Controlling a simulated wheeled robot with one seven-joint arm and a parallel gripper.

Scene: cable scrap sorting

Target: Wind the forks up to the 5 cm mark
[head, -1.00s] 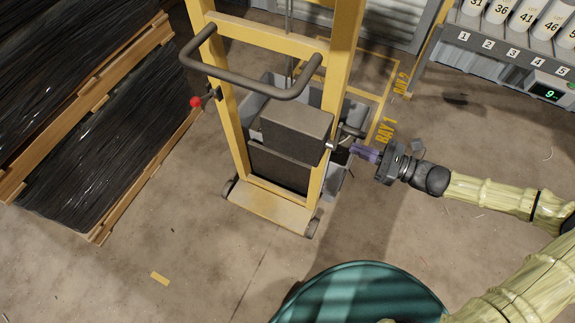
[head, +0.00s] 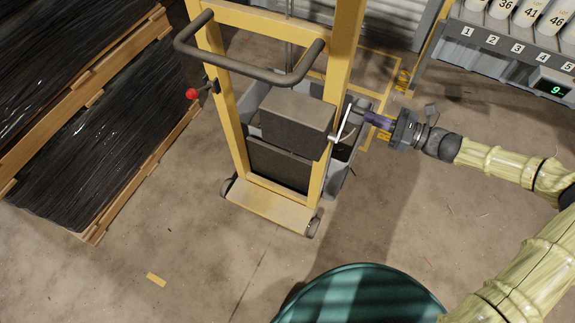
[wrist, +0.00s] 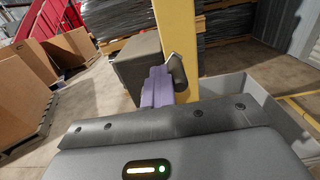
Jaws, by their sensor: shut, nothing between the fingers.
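The yellow hand stacker (head: 343,60) stands upright with its dark bar handle (head: 262,74) towards me. Its crank (head: 343,126) is on the right side of the mast, with the bright arm pointing up. In the wrist view the crank's dark grip (wrist: 177,73) is just right of my fingers. My gripper (head: 367,115), with purple fingers, is beside the crank's upper end; its fingers also show in the wrist view (wrist: 158,86). They are shut with nothing between them; whether they touch the grip I cannot tell. The forks and the 5 cm mark cannot be made out.
A grey bin (head: 348,172) sits behind the stacker. Black-wrapped stacks on pallets (head: 70,130) stand left. A teal round drum (head: 360,300) is in front. A shelf with numbered slots (head: 490,42) and a green display (head: 553,88) are at right.

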